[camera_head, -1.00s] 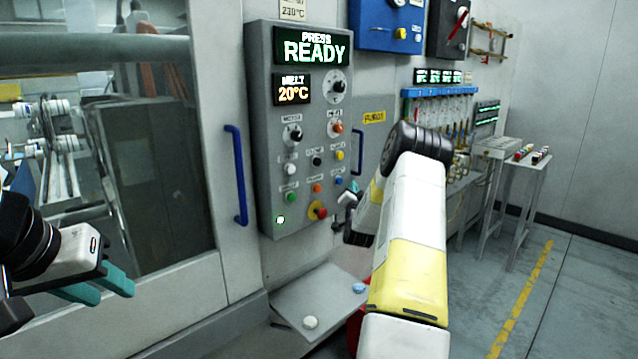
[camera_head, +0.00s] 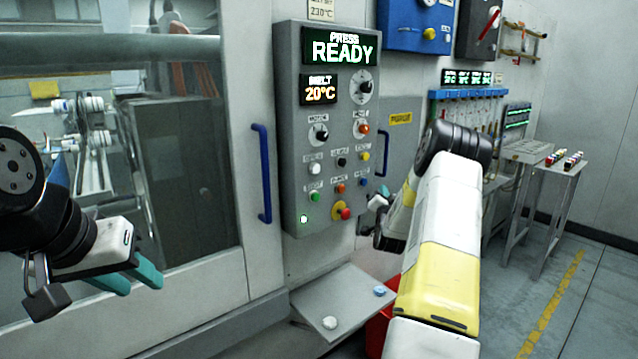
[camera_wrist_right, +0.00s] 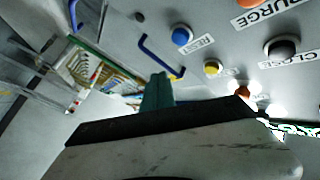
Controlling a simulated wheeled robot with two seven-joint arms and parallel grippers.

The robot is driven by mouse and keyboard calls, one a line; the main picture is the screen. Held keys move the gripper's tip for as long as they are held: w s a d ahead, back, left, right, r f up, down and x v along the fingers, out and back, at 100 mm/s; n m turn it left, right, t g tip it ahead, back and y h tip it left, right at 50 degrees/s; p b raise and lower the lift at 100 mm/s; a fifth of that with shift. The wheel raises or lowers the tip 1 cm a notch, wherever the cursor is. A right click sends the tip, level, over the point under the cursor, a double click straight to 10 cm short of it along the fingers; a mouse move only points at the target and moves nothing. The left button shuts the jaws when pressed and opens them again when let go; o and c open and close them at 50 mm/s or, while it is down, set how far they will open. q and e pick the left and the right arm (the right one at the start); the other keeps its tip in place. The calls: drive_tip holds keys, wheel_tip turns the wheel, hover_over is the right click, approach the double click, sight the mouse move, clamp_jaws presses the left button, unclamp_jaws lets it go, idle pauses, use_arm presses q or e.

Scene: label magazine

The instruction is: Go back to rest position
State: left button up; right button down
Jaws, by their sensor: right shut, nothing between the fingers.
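My left gripper (camera_head: 144,287) hangs at the lower left of the head view, in front of the machine's window. Its two teal fingers are apart with nothing seen between them. My right arm reaches forward right of the control panel (camera_head: 330,130). My right gripper (camera_head: 376,203) is at the panel's lower right edge, small and partly hidden by its own arm. In the right wrist view its teal fingers (camera_wrist_right: 157,92) are together and empty, with the panel's buttons and a blue handle beyond them. I cannot tell whether they touch anything.
A blue door handle (camera_head: 262,174) stands left of the panel. Below is a sloping grey tray (camera_head: 350,300) with a white and a blue round piece. A red bin (camera_head: 378,330) is partly behind my right arm. Small tables (camera_head: 560,168) stand at right, with open floor before them.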

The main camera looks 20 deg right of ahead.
drive_tip(key=s+a+r+n+g+y, duration=0.2)
drive_tip(key=s+a+r+n+y, duration=0.15)
drive_tip(key=a+r, duration=0.45)
drive_tip(key=s+a+r+n+g+y, duration=0.25)
drive_tip(key=s+a+r, duration=0.25)
drive_tip(key=a, duration=0.7)
drive_tip(key=s+a+f+n+g+y, duration=0.1)
drive_tip(key=s+a, duration=0.3)
drive_tip(key=s, duration=0.7)
drive_tip(key=s+a+n+g+y, duration=0.1)
drive_tip(key=s+a+n+g, duration=0.2)
drive_tip(key=s, duration=0.9)
drive_tip(key=s+a+f+n+g+y, duration=0.1)
drive_tip(key=s+a+n+g, duration=0.1)
drive_tip(key=s+a, duration=0.4)
drive_tip(key=s+g, duration=0.1)
drive_tip(key=s, duration=0.4)
drive_tip(key=shift+s+a+f+n+y, duration=0.3)
drive_tip(key=shift+y, duration=0.1)
